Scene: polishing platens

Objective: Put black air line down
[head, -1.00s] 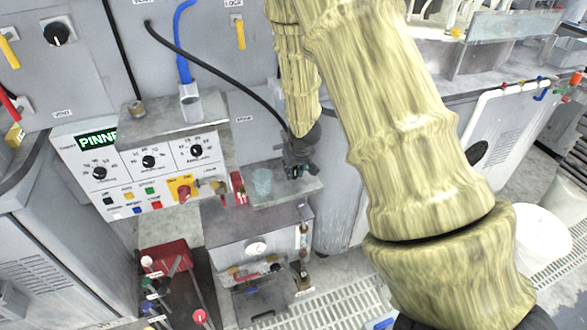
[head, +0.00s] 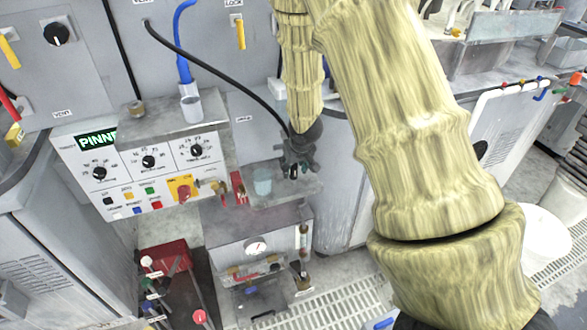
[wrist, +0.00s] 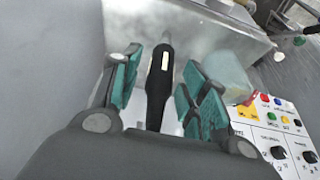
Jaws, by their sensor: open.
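The black air line (head: 215,67) runs from the grey wall panel down to my gripper (head: 297,168), over a small grey shelf (head: 285,190). In the wrist view, its black end piece (wrist: 160,88) with a white band lies between the teal-padded fingers of my gripper (wrist: 165,72). The fingers stand open, with a gap on both sides of the end piece. The end piece appears to rest on the metal shelf surface, though the exact contact is hard to tell.
A translucent cup (head: 262,182) stands on the shelf close beside my gripper. A control panel (head: 140,170) with dials and buttons is to the left.

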